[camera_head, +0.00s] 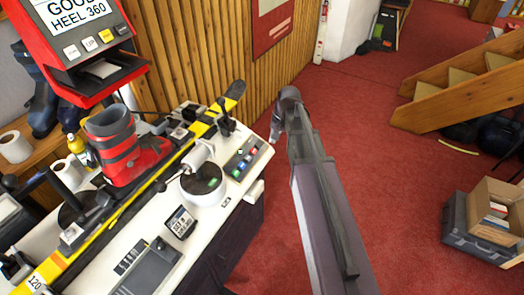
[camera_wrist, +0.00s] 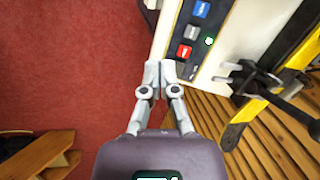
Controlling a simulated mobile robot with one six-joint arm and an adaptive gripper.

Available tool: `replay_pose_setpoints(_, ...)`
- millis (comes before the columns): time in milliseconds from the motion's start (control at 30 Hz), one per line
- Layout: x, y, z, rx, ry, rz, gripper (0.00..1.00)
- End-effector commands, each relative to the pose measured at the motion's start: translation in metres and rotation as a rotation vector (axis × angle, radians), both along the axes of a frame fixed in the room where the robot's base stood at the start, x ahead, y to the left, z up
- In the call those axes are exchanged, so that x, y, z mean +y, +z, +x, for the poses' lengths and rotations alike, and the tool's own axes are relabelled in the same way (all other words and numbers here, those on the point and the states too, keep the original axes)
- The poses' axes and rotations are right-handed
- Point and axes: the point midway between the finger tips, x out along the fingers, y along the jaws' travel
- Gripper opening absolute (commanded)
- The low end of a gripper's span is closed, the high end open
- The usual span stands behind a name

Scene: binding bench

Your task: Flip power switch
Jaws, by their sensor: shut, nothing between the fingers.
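A dark control panel (camera_head: 232,169) sits at the right end of the white bench, with several coloured switches in a row; it also shows at the top of the wrist view (camera_wrist: 212,28). There I see a blue switch (camera_wrist: 200,9), a pale grey one (camera_wrist: 190,32) and a red one (camera_wrist: 184,51), with a small green light (camera_wrist: 209,41) beside them. Which is the power switch I cannot read. My gripper (camera_wrist: 160,69) is shut and empty. Its fingertips appear beside the panel's edge, near the red switch, apart from it.
A red ski boot (camera_head: 138,160) and a yellow ski (camera_head: 92,243) lie along the bench (camera_head: 205,228). A white cylindrical device (camera_head: 204,188) stands left of the panel. A red display machine (camera_head: 75,45) stands behind. Red carpet (camera_head: 395,180) is open to the right, before wooden stairs (camera_head: 460,95).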

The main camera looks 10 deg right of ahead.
Motion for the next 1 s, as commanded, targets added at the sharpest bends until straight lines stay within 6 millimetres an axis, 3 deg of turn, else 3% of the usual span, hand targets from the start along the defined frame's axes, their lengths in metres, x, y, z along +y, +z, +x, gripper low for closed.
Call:
replay_pose_setpoints(33,-0.007,-0.014,0.027,0.002,-0.041,0.027,0.00)
replay_pose_setpoints(100,-0.014,-0.020,0.049,0.006,-0.097,0.064,0.00)
replay_pose_setpoints(233,-0.026,-0.030,0.083,0.012,-0.185,0.123,0.00)
replay_pose_setpoints(400,-0.036,-0.036,0.109,0.021,-0.256,0.175,0.00)
replay_pose_setpoints(1000,-0.040,-0.037,0.117,0.024,-0.284,0.196,0.00)
